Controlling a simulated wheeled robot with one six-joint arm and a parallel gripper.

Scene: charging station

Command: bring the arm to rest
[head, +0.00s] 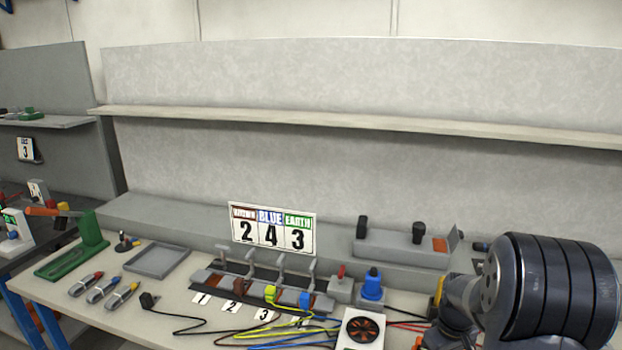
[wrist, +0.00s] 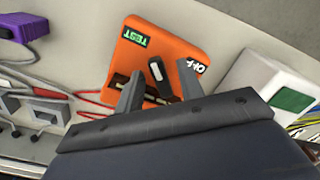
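My arm fills the lower right of the head view, with a large dark ribbed joint in front of the bench's right end. My gripper is hidden there. In the wrist view my gripper (wrist: 156,80) has its two grey fingers spread apart, with nothing seen held between them.
The bench holds a slotted block with levers (head: 220,280), a grey tray (head: 157,260), a fan box (head: 360,330), a blue knob (head: 373,284) and loose cables. A sign (head: 272,230) stands behind. A white box (wrist: 268,85) and a purple block (wrist: 22,27) flank the orange box.

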